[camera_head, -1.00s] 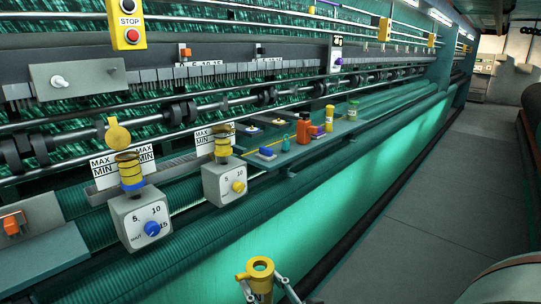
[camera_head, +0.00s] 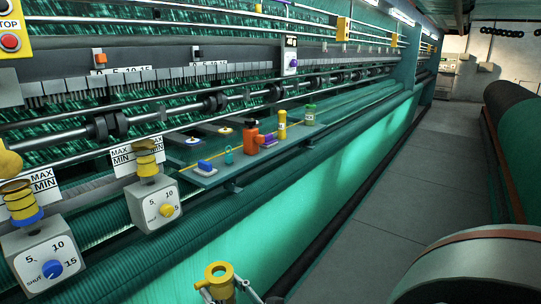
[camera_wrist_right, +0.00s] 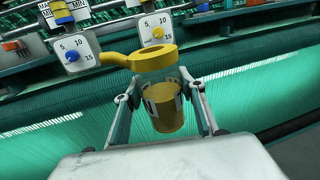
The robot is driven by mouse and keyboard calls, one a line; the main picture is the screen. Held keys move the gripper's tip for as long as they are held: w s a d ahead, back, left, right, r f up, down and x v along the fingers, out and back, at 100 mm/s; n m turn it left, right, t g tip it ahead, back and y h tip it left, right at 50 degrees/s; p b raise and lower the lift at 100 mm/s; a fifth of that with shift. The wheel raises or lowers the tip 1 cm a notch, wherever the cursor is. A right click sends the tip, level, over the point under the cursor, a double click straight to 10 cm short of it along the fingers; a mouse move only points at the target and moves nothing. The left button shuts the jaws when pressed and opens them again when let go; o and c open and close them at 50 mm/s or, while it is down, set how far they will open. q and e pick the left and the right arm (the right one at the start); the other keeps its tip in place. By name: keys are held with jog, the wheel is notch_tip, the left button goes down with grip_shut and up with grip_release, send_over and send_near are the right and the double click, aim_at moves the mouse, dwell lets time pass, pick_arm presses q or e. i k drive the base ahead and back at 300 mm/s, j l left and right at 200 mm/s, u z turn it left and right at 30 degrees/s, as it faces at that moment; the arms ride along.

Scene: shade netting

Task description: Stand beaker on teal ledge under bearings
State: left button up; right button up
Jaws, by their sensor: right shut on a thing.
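The beaker (camera_head: 218,271) has a yellow rim ring with a side handle, a clear wall and amber contents low down. My right gripper (camera_head: 225,288) is shut on it at the bottom of the head view. In the right wrist view the beaker (camera_wrist_right: 164,106) stands nearly upright between the two fingers. The teal ledge (camera_head: 215,176) juts from the machine ahead, apart from the beaker. Black bearings (camera_head: 214,103) sit on a rail above and behind it. My left gripper is not in view.
The grey aisle floor (camera_head: 375,220) is clear.

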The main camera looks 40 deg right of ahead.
aim_at(294, 131)
jog(key=l+u, duration=0.1)
jog(key=l, duration=0.45)
jog(key=l+u, duration=0.1)
jog(key=l, duration=0.4)
jog(key=l+u, duration=0.1)
jog(key=l, duration=0.45)
jog(key=k+l+u, duration=0.1)
jog(key=l, duration=0.9)
jog(key=k+l+u, duration=0.15)
jog(key=l, duration=0.4)
jog(key=k+l+u, duration=0.1)
jog(key=l, duration=0.4)
jog(key=k+l+u, duration=0.1)
jog(key=l, duration=0.4)
